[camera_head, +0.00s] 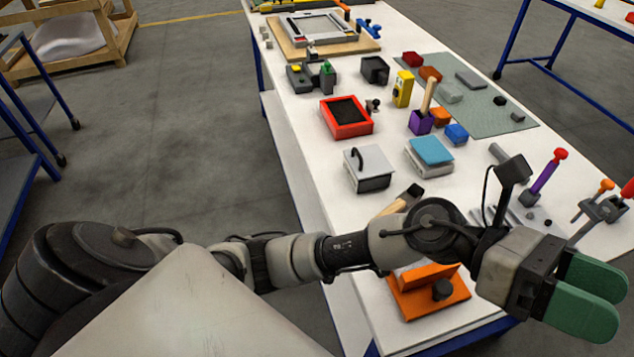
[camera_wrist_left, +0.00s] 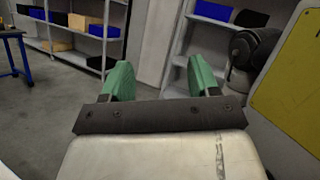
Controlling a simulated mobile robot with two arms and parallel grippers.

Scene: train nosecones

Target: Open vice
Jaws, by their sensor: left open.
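I cannot tell for sure which thing is the vice. An orange fixture (camera_head: 418,298) with an upright plate and a black knob sits at the near end of the white table, below my left forearm. A grey clamp-like part (camera_head: 606,209) stands at the right edge of the table, partly cut off by the frame. My left gripper (camera_head: 594,292) has green fingers and is to the right of the orange fixture, apart from it. It also shows in the left wrist view (camera_wrist_left: 160,80), open with nothing between its fingers. My right gripper is out of view.
The white table (camera_head: 310,165) holds a red tray (camera_head: 346,117), a grey box (camera_head: 369,169), a blue-topped box (camera_head: 430,155) and a purple-handled tool (camera_head: 545,175). Grey shelves (camera_wrist_left: 75,40) and a yellow panel (camera_wrist_left: 288,80) show in the left wrist view.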

